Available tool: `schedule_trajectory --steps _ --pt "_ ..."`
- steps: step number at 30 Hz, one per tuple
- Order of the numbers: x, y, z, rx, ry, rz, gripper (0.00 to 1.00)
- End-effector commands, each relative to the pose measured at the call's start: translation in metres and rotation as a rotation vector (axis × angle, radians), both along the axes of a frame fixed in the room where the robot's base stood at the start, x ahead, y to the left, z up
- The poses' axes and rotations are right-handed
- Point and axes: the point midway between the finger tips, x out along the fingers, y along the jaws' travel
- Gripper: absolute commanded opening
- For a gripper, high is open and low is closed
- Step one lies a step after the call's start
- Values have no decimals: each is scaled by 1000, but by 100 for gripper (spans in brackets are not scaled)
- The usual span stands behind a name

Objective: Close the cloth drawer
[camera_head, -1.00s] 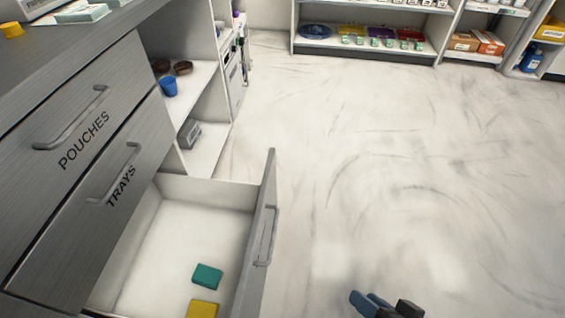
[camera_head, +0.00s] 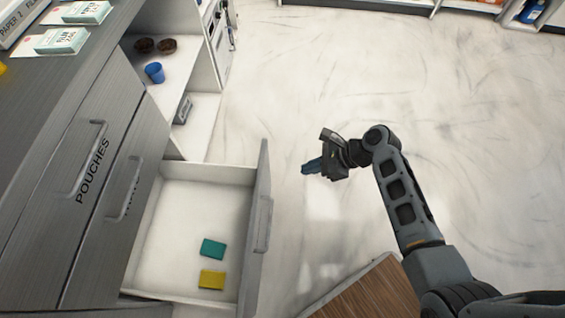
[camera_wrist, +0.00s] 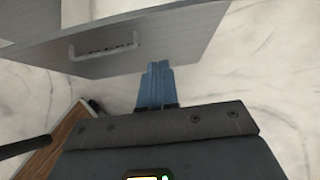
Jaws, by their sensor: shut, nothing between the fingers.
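The open lower drawer (camera_head: 250,285) is pulled well out of the grey cabinet. Its white inside holds a teal folded cloth (camera_head: 213,249) and a yellow one (camera_head: 212,279). Its grey front carries a bar handle (camera_head: 264,224). In the wrist view the drawer front (camera_wrist: 180,45) crosses the top, with the handle (camera_wrist: 104,50) left of the fingers and a label behind it that I cannot read. My gripper (camera_head: 306,168) is shut and empty, over the floor to the right of the drawer front. Its blue fingers (camera_wrist: 157,85) point towards the front, seemingly apart from it.
The pouches drawer (camera_head: 90,165) and the trays drawer (camera_head: 125,200) are shut. The counter (camera_head: 60,75) holds several boxes. Open shelves with a blue cup (camera_head: 154,72) stand behind the drawer. The floor (camera_head: 330,90) to the right is clear.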

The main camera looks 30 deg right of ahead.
Motion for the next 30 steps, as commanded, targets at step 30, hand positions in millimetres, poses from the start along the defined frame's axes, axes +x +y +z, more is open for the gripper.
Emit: schedule_trajectory --steps 30 --pt "67 86 -70 -3 -2 1 0"
